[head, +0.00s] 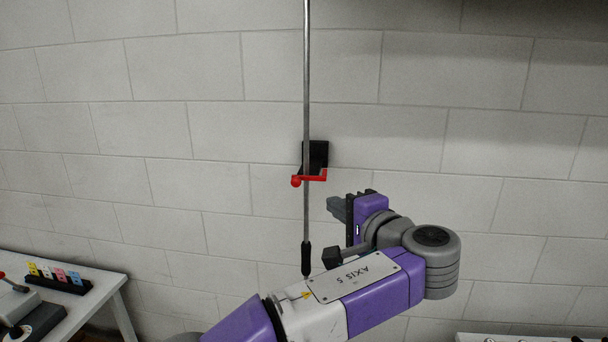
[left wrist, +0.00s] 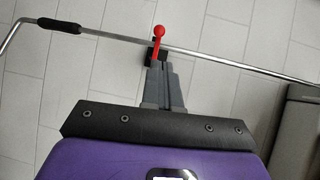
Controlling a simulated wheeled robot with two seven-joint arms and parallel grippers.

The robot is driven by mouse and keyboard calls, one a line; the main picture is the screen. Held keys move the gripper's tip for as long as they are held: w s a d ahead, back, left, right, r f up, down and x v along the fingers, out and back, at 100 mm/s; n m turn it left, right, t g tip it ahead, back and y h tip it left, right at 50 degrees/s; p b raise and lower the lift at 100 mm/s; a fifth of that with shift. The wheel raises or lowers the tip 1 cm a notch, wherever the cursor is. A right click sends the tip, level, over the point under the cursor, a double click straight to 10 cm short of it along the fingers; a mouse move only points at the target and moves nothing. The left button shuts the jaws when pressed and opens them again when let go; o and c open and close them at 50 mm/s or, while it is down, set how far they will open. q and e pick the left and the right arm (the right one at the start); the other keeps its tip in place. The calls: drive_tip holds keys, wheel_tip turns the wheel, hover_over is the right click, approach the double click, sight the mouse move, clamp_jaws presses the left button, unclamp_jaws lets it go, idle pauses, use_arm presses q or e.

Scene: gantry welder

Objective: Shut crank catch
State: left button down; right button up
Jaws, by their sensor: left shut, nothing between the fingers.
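A red crank catch (head: 317,178) with a ball end sits on a black wall bracket (head: 318,154). Its lever lies roughly sideways by the crank rod (head: 306,90), with the ball just left of the rod. The rod hangs upright, with a black grip (head: 306,258) at its lower end. My left gripper (head: 336,208) is below and right of the catch. In the left wrist view its shut, empty fingers (left wrist: 163,84) point at the red catch (left wrist: 157,46), which crosses the rod (left wrist: 210,55). The fingers partly cover the bracket; contact with the catch cannot be told.
A white bench (head: 85,300) at lower left carries a black rack of coloured pieces (head: 58,278). Another surface edge (head: 520,338) shows at lower right. The pale block wall (head: 450,150) behind is otherwise clear around the catch.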

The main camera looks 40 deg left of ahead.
sight(294, 182)
use_arm(q)
drive_tip(key=p+x, duration=0.1)
drive_tip(key=x, duration=1.3)
drive_tip(key=shift+p, duration=0.3)
drive_tip(key=shift+a+f, duration=0.1)
drive_tip(key=shift+a, duration=0.55)
drive_tip(key=shift+s, duration=0.1)
